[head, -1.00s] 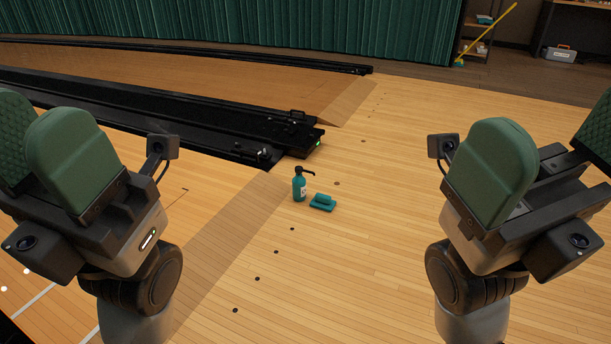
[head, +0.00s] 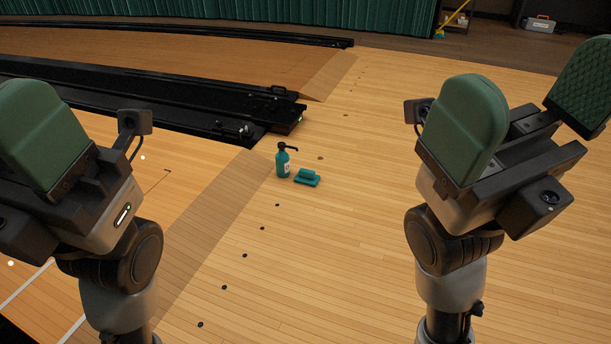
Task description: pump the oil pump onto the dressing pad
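The oil pump (head: 283,165) is a small teal bottle with a pale label and a black pump head. It stands upright on the wooden floor, its spout pointing right. The dressing pad (head: 307,178) is a flat teal piece with a raised part on top, lying just right of the bottle. My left gripper (head: 40,130) is at the left edge, far from both, with one green finger pad in view and the other out of frame. My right gripper (head: 531,108) is open and empty on the right, its green pads wide apart, also far from both.
A black lane-side track (head: 170,108) with a blocky end lies behind and left of the bottle. Green curtains (head: 220,20) hang at the back. A grey toolbox (head: 539,24) stands far right. The floor around the bottle and pad is clear.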

